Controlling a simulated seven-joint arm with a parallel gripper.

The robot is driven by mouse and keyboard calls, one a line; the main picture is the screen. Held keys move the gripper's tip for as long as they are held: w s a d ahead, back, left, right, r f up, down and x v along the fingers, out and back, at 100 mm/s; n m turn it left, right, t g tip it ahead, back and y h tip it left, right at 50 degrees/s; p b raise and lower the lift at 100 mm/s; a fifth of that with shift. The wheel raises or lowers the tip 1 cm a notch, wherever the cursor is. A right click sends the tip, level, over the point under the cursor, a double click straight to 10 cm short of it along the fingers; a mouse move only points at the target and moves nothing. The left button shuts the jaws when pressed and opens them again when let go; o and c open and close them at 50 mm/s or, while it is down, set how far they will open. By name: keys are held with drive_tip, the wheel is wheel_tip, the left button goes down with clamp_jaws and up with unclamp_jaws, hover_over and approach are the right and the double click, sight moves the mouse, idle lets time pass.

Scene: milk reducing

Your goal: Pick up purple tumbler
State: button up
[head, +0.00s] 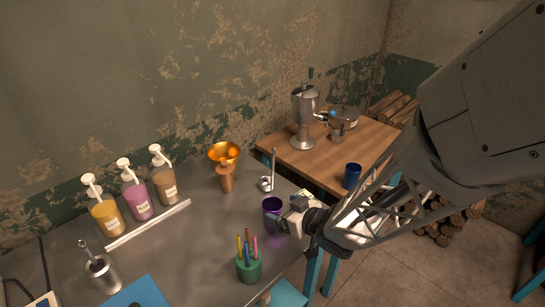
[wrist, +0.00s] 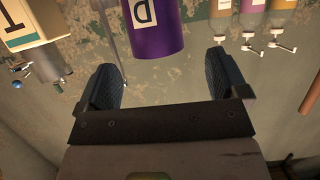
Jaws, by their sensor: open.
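The purple tumbler (head: 272,212) stands upright near the right edge of the grey metal table in the head view. It also shows large in the wrist view (wrist: 155,36), with a pale label bearing a dark letter. My gripper (head: 287,222) reaches in from the right, close to the tumbler. In the wrist view the two dark fingers of my gripper (wrist: 162,86) are spread apart, and the tumbler lies ahead between their lines. Nothing is held. I cannot tell the exact gap between the fingertips and the tumbler.
A green cup of colored sticks (head: 249,268) stands in front of the tumbler. A ladle-like metal tool (head: 268,184) is behind it, and an orange funnel on a stand (head: 226,170) is farther left. A blue cup (head: 352,176) sits on the wooden table (head: 320,165). Pump bottles (head: 138,203) stand left.

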sight(266, 201)
drive_tip(key=shift+w+a, duration=0.1)
idle(0.3)
drive_tip(key=shift+x, duration=2.55)
drive_tip(key=c, duration=1)
drive_tip(key=shift+r, duration=0.2)
drive_tip(key=shift+r, duration=0.5)
drive_tip(key=shift+s+d+r, duration=0.15)
drive_tip(key=shift+s+r, duration=0.05)
drive_tip(key=shift+r, duration=0.4)
drive_tip(key=shift+s+d+r, duration=0.15)
drive_tip(key=shift+s+r, duration=0.05)
drive_tip(key=shift+r, duration=0.35)
drive_tip(key=s+d, duration=0.2)
drive_tip(key=s, duration=0.5)
drive_tip(key=s+d+r, duration=0.1)
drive_tip(key=s+d, duration=0.1)
drive_tip(key=s, duration=0.5)
drive_tip(key=shift+d+r, duration=0.15)
drive_tip(key=shift+d, duration=0.2)
